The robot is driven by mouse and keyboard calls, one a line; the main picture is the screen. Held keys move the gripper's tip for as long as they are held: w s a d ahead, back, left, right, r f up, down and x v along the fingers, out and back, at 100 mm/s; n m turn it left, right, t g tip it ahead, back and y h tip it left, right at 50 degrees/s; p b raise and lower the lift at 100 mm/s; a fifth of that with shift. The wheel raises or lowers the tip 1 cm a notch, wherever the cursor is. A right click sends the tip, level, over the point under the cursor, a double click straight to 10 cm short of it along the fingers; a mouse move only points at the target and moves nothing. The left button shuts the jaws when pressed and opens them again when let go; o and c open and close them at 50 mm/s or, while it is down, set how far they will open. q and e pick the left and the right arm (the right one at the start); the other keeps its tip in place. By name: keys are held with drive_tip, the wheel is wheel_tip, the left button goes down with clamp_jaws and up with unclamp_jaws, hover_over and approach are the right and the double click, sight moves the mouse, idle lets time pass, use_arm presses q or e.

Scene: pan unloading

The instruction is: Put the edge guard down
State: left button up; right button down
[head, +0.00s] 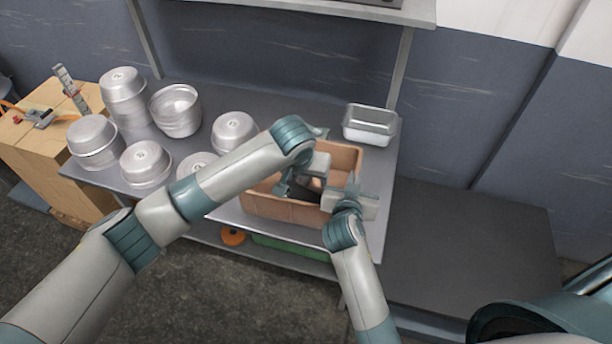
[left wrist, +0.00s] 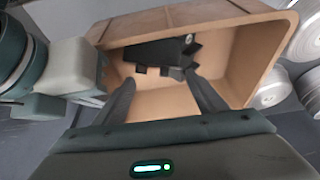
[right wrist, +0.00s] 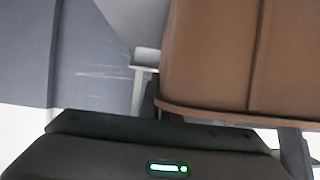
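A black notched piece, which looks like the edge guard (left wrist: 155,52), lies inside the tan bin (left wrist: 236,20) in the left wrist view. It rests against the wall or floor; I cannot tell which. My left gripper (left wrist: 165,98) is over the bin with its two fingers spread and nothing between them; in the head view its dark fingers (head: 300,186) are partly hidden by my arm. My right gripper (head: 352,190) is at the bin's right side. In the right wrist view the bin wall (right wrist: 215,60) fills much of the picture, and only one dark finger shows.
Several round metal pans (head: 146,164) stand left of the bin on the grey table. A rectangular metal pan (head: 370,124) stands behind it at the right. The low dark surface (head: 470,255) at right is clear.

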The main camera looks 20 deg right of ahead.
use_arm(q)
drive_tip(key=shift+r, duration=0.1)
use_arm(e)
drive_tip(key=shift+f, duration=0.1)
use_arm(q)
drive_tip(key=v, duration=1.3)
drive_tip(key=shift+w, duration=0.2)
drive_tip(key=shift+d, duration=0.15)
use_arm(e)
drive_tip(key=c, duration=1.9)
unclamp_jaws()
use_arm(q)
drive_tip(key=shift+r, duration=0.1)
